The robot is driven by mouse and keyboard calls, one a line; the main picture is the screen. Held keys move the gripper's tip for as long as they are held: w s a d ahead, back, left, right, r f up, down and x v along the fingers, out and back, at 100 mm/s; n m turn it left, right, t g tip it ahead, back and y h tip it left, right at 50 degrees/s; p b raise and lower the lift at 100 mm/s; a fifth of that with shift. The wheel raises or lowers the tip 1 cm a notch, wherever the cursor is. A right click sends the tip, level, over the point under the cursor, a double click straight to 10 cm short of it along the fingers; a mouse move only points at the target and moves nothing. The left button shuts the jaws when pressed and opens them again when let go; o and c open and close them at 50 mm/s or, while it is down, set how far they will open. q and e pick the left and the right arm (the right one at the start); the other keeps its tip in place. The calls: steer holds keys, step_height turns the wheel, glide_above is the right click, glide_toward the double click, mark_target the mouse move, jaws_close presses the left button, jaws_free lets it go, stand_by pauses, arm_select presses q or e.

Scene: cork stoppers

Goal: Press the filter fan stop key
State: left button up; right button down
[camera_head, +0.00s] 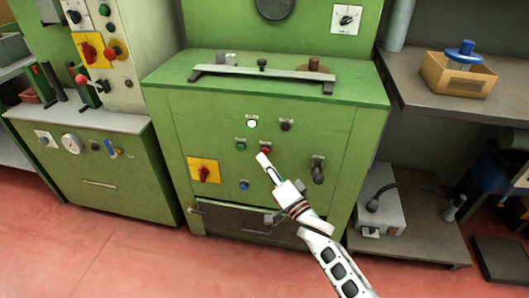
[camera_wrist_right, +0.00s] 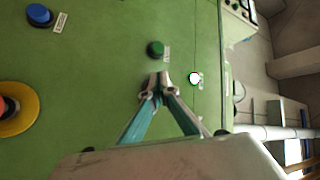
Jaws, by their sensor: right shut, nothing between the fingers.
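The green machine cabinet (camera_head: 330,135) carries several small keys with labels too small to read. A red key (camera_head: 265,150) sits right of a green key (camera_head: 240,147), under a lit white lamp (camera_head: 252,124) and a dark red button (camera_head: 285,126). My right gripper (camera_head: 262,158) is shut and empty, its tips just below the red key; I cannot tell if they touch it. My left gripper is not in view.
A dark lever handle (camera_head: 318,170) sticks out at right. A metal bar (camera_head: 262,72) lies on the cabinet top.

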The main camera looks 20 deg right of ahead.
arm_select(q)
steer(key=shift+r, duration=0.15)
arm_select(e)
steer(key=shift+w+d, duration=0.2)
steer(key=shift+w, duration=0.05)
steer(key=shift+w+d, duration=0.25)
steer(key=shift+w, duration=0.15)
stand_by(0.9)
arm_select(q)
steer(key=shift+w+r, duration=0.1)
arm_select(e)
steer(key=shift+r, duration=0.1)
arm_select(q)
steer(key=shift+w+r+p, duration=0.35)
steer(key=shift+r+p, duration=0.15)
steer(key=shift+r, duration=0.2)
arm_select(e)
steer(key=shift+s+a, duration=0.5)
steer(key=shift+s, duration=0.25)
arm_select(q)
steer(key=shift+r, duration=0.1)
